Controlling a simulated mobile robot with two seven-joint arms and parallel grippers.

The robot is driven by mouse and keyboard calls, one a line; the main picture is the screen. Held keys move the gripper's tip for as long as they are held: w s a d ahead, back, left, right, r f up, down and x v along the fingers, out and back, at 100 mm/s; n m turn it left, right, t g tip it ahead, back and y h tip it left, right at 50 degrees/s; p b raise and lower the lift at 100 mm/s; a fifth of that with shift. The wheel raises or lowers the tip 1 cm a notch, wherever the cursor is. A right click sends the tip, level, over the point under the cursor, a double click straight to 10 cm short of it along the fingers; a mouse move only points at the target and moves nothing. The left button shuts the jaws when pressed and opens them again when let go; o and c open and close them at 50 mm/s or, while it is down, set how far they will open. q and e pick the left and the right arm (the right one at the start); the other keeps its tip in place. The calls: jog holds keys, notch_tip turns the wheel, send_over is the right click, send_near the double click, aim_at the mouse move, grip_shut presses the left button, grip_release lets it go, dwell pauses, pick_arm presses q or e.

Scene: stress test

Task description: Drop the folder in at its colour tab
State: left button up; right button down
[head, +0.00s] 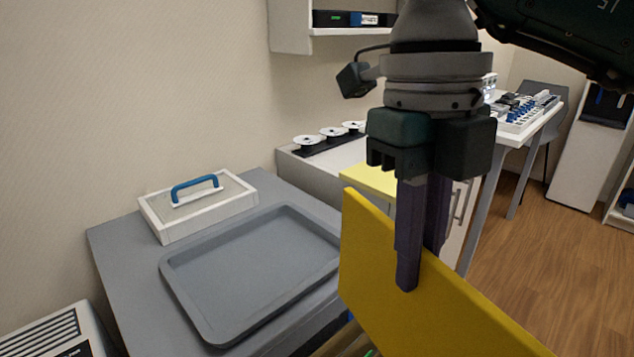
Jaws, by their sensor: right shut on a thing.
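My right gripper (422,270) comes down from the top of the head view with its fingers pointing down. It is shut on a yellow folder (400,300), with one finger on the near face and the other behind it. The folder hangs tilted, its top edge sloping down to the right, and its lower part runs out of the picture. A slim bit of something with a green spot (371,352) shows at the bottom edge, mostly hidden by the folder. No colour tabs can be made out clearly. My left gripper is not in view.
A grey table (120,252) holds an empty grey tray (250,268) and a white box with a blue handle (197,186) left of the folder. A white cabinet with several white discs (333,132) stands behind. Wooden floor (545,260) is open at right.

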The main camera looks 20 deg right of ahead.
aim_at(422, 346)
jog(key=f+m+b, duration=0.1)
jog(key=f+m, duration=0.2)
jog(key=m, duration=0.1)
jog(key=s+d+f+m+y+b, duration=0.1)
jog(key=f+m+b, duration=0.1)
jog(key=f+m, duration=0.2)
jog(key=f+m+b, duration=0.1)
jog(key=f+m, duration=0.2)
jog(key=m, duration=0.1)
jog(key=shift+s+d+f+m+t+b, duration=0.15)
jog(key=shift+d+f+m+t+b, duration=0.1)
jog(key=shift+m+t+b, duration=0.1)
jog(key=shift+s+d+f+m+b, duration=0.1)
jog(key=shift+f+m+b, duration=0.15)
jog(key=shift+m, duration=0.25)
jog(key=shift+d+f+m+b, duration=0.1)
jog(key=shift+f+m, duration=0.25)
jog(key=shift+m, duration=0.1)
notch_tip(422, 346, down, 6)
jog(key=b, duration=0.5)
jog(key=shift+r, duration=0.2)
